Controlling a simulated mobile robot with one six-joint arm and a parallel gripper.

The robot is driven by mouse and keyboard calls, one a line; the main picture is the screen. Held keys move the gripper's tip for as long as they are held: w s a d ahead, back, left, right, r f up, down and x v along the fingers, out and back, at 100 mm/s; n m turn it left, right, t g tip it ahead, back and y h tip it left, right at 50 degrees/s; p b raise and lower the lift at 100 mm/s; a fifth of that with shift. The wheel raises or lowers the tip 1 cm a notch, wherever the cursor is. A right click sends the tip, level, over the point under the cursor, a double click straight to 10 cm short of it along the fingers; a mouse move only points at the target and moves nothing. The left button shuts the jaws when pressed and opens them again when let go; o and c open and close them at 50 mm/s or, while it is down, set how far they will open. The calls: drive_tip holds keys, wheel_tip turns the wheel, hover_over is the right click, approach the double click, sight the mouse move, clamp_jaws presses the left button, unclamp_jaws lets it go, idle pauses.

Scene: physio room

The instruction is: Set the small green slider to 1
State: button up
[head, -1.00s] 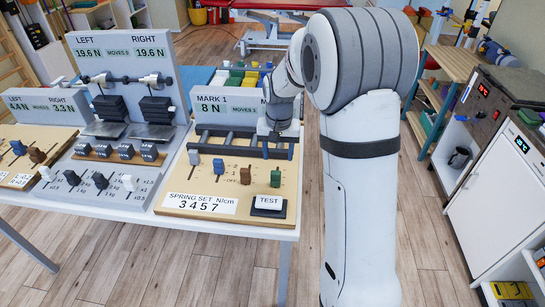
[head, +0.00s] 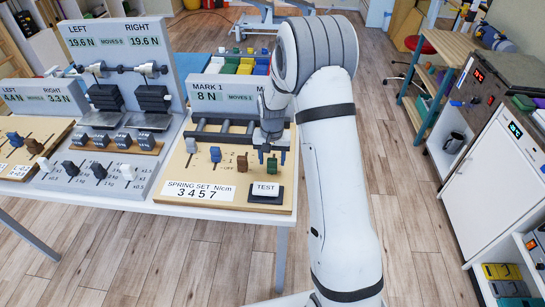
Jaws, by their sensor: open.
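The small green slider (head: 271,166) stands on the light wooden board of the MARK 1 station (head: 232,195), at the right end of a row. The scale marks beside the green slider are too small or hidden to read. The display (head: 208,92) reads 8 N, MOVES 1.
A TEST button (head: 266,190) lies just in front of the green slider. A dark rail frame (head: 215,137) runs behind the sliders. The LEFT/RIGHT weight station (head: 120,60) stands to the left. A shelf unit and white cabinet (head: 497,185) stand at the right.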

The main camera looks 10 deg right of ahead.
drive_tip(key=shift+c, duration=0.3)
clamp_jaws()
drive_tip(key=shift+w+d, duration=0.1)
drive_tip(key=shift+w, duration=0.3)
drive_tip(key=w, duration=0.1)
drive_tip(key=w+d, duration=0.1)
drive_tip(key=w, duration=0.1)
drive_tip(key=shift+b, duration=0.35)
drive_tip(key=shift+s+r, duration=0.1)
drive_tip(key=shift+s, duration=0.15)
drive_tip(key=shift+o, duration=0.3)
unclamp_jaws()
